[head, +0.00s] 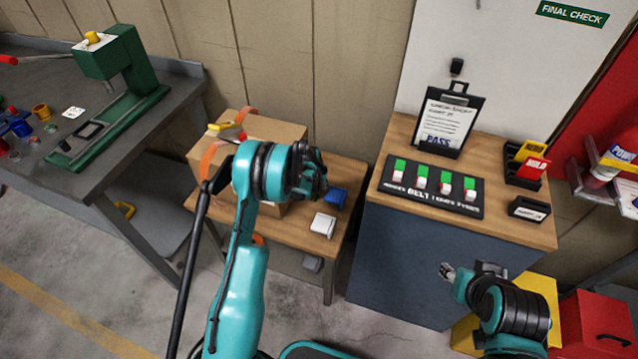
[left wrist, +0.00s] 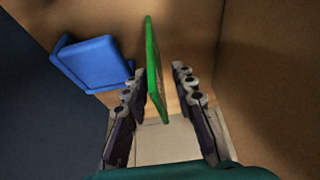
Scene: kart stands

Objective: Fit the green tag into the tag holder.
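The green tag (left wrist: 154,75) shows in the left wrist view as a thin upright plate, seen nearly edge-on. My left gripper (left wrist: 157,85) is open, with one finger on each side of the tag. I see gaps between the fingers and the tag. In the head view my left wrist (head: 290,172) is over the low wooden table and hides the tag. A black rack (head: 523,178) with a yellow and a red tag stands on the right counter; I cannot tell whether it is the tag holder. My right gripper (head: 447,271) is in front of the counter, its fingers too small to read.
A blue piece (left wrist: 95,62) is left of the fingers; in the head view it (head: 336,197) lies by a white piece (head: 322,225). A cardboard box (head: 270,130) stands on the low table. The counter also bears a switch panel (head: 430,207), clipboard (head: 441,125) and small black sign (head: 529,209).

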